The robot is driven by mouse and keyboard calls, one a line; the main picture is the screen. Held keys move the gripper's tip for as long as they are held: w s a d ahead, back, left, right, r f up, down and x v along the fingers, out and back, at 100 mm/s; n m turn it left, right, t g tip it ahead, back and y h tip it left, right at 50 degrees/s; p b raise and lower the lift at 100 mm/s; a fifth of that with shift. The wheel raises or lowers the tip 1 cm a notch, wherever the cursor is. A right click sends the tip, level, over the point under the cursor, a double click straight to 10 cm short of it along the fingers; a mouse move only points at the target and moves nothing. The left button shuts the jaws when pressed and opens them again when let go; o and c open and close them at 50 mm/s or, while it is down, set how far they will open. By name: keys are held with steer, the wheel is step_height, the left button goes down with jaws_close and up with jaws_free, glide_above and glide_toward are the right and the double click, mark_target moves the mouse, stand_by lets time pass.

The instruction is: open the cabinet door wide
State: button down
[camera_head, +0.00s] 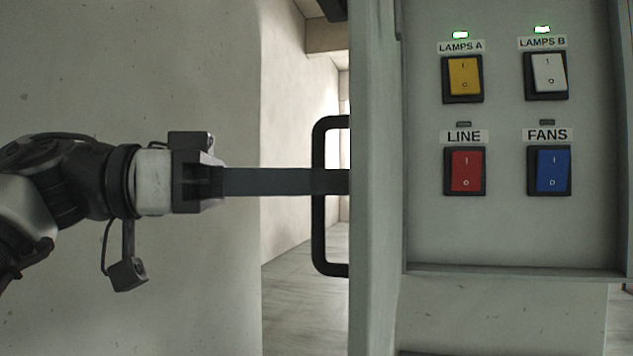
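The cabinet door (376,220) stands swung out toward me at roughly a right angle, seen nearly edge-on, so the inside of the cabinet (505,225) shows to its right. A black bar handle (319,240) is on the door's outer face, on the left. My gripper (330,182) comes in level from the left, and its long dark fingers cross the handle's upright bar near mid-height. The fingers line up in this view, so the gap between them and any grip on the bar are hidden. The fingertips end at the door's edge.
Inside the cabinet are a yellow switch (463,78), a white switch (546,75), a red switch (466,171) and a blue switch (550,171). Green lights show above LAMPS A and LAMPS B. A pale wall (180,300) is behind my arm, with open floor (305,310) beyond.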

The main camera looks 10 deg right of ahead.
steer(key=shift+w+a+r, duration=0.1)
steer(key=shift+a, duration=0.05)
stand_by(0.3)
steer(key=c, duration=2.1)
jaws_free()
steer(key=a+p, duration=0.5)
steer(key=a, duration=1.2)
steer(key=shift+w+a, duration=0.15)
steer(key=shift+w, duration=0.3)
